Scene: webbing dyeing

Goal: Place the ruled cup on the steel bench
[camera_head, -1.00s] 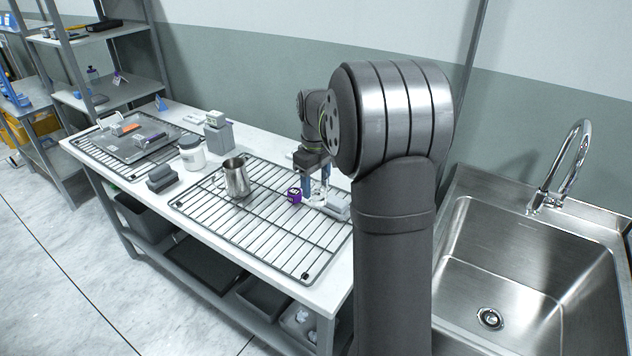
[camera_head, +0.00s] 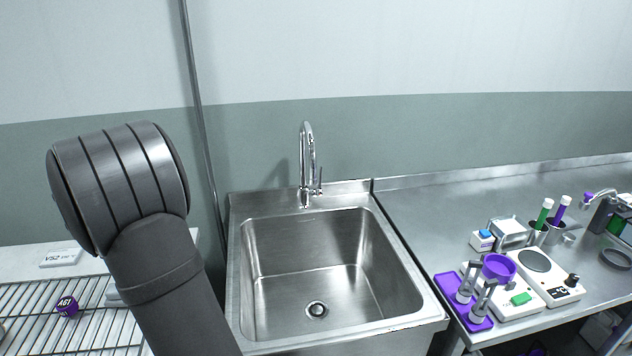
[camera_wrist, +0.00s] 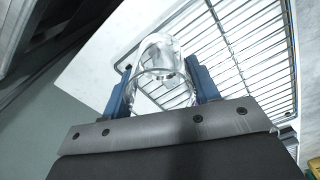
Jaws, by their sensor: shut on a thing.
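My gripper (camera_wrist: 161,84) shows in the wrist view, with its two blue fingers shut on a clear, see-through cup (camera_wrist: 160,58). I cannot make out any ruled marks on it. Behind the cup are a wire rack and a pale tabletop. In the head view my gripper and the cup are not visible; only my arm shows at the left. The steel bench (camera_head: 420,200) stands at the right of the head view, beyond the sink.
The sink (camera_head: 305,270) with its tap (camera_head: 307,165) lies between the rack (camera_head: 30,300) and the bench. A purple tray (camera_head: 463,300), a white scale (camera_head: 545,275) and holders crowd the bench's front middle. The bench's back left is clear. A purple die (camera_head: 67,306) sits on the rack.

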